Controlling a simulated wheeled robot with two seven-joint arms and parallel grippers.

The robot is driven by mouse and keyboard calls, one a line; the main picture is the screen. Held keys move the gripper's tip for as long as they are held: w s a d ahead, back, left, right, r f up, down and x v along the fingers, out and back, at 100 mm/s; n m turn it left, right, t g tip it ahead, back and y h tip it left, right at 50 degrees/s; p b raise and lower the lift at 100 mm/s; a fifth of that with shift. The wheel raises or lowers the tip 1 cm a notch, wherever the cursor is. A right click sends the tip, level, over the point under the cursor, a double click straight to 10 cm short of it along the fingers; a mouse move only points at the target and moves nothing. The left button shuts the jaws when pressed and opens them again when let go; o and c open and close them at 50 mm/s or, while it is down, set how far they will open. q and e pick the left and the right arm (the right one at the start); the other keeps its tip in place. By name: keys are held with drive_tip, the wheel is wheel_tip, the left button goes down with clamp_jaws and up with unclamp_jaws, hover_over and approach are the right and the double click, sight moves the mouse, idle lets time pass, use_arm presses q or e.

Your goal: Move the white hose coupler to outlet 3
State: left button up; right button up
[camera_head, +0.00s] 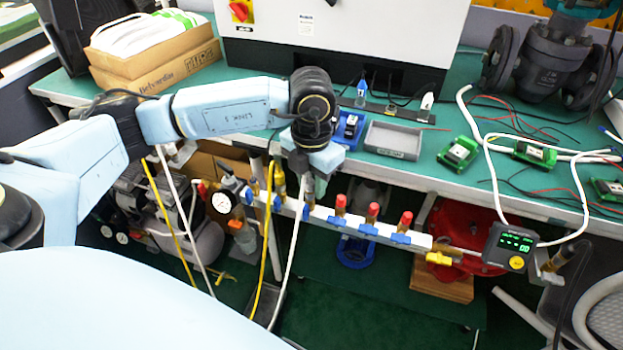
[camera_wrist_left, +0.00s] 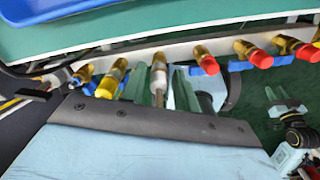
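The manifold bar (camera_head: 325,216) runs under the bench edge with a row of brass outlets. Three outlets on its right part carry red caps (camera_head: 372,212). My left gripper (camera_head: 308,188) points down at the outlet just left of the caps, where a white hose (camera_head: 291,255) hangs. In the left wrist view, its green fingers stand apart, either side of the white hose coupler (camera_wrist_left: 158,82); I see no clear contact. A yellow-tinged coupler (camera_wrist_left: 112,78) sits on the neighbouring outlet to the left. My right gripper (camera_wrist_left: 279,96) is small in the wrist view, away from the bar, fingers seemingly apart.
A pressure gauge (camera_head: 222,202) stands at the bar's left end and a positioner display (camera_head: 510,246) at its right. The green bench (camera_head: 455,190) with a grey tray (camera_head: 393,140) lies above. Yellow hoses (camera_head: 263,262) hang close left of the gripper.

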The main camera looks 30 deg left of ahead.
use_arm(q)
drive_tip(key=shift+o, duration=1.1)
use_arm(e)
drive_tip(key=shift+r, duration=0.15)
wheel_tip(320, 180, up, 4)
drive_tip(key=a, duration=0.1)
use_arm(q)
wheel_tip(320, 180, up, 14)
drive_tip(key=p, duration=0.3)
drive_tip(key=shift+f+p, duration=0.25)
drive_tip(key=shift+p, duration=0.05)
use_arm(e)
drive_tip(key=s+d+f, duration=0.2)
drive_tip(key=d+f, duration=0.2)
drive_tip(key=f, duration=0.4)
